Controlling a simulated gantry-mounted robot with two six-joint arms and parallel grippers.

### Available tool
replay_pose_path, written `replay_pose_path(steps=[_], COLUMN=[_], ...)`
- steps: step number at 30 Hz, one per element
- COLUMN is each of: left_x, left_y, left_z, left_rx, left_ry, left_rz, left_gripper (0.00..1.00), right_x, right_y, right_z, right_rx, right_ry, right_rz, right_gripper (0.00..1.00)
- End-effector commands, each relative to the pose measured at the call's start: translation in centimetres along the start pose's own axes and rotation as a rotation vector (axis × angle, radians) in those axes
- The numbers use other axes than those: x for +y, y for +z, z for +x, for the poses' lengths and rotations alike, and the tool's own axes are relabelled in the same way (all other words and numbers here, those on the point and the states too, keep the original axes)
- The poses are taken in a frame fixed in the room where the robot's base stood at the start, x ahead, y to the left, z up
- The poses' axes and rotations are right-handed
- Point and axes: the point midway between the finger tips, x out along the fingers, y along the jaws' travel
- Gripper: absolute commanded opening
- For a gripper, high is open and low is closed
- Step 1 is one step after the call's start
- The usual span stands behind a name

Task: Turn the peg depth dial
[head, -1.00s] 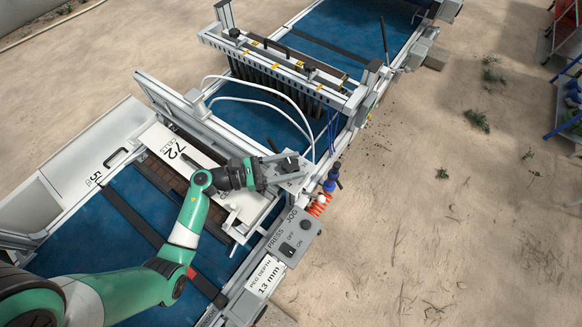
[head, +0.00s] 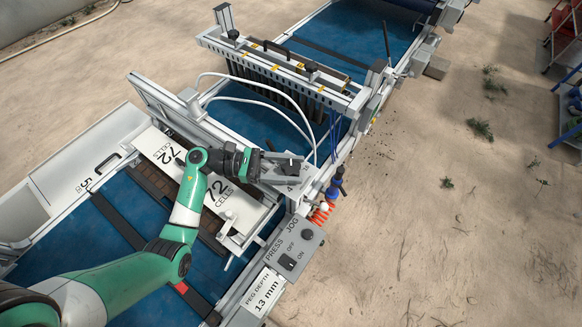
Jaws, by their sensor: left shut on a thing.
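The peg depth dial (head: 290,166) appears as a dark knob on a small grey plate at the middle of the head view, beside the machine's right rail. Partly visible markings lie on the plate just below it. My left gripper (head: 287,167) reaches in from the left and is shut on the dial. Its fingers and wrist hide part of the knob, so its pointer cannot be read. A white label (head: 265,291) at the lower middle reads "PEG DEPTH 13 mm". My right gripper is not in view.
A control box (head: 293,247) with PRESS and JOG controls sits on the rail below the dial. White "72 CELLS" plates (head: 224,199) lie under my left arm. White hoses (head: 262,100) arch behind the gripper. Bare sandy ground is to the right.

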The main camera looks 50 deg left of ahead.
Motion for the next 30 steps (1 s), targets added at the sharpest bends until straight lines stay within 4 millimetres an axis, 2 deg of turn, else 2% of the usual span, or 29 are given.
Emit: replay_pose_path(steps=[2,3,7,15,19,23,30], left_x=[0.0,0.0,0.0,0.0,0.1,0.1,0.1], left_y=[0.1,0.1,0.1,0.0,0.0,-0.1,-0.1], left_z=[0.0,0.0,0.0,0.0,-1.0,-3.5,-9.1], left_rx=[-0.002,-0.002,-0.002,-0.001,-0.001,0.0,-0.001], left_ry=[-0.001,-0.001,-0.001,0.0,0.002,0.006,0.005], left_rz=[0.001,0.001,0.001,0.0,0.001,0.001,0.002], left_gripper=[0.04,0.67,0.9,0.9,0.9,0.9,0.9], right_x=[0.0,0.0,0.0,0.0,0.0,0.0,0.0], right_y=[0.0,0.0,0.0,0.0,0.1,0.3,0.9], right_z=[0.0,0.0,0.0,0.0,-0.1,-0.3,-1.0], right_rx=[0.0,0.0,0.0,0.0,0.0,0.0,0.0], right_ry=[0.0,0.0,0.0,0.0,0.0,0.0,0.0], right_rz=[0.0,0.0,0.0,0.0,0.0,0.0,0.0], right_gripper=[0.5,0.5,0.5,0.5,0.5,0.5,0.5])
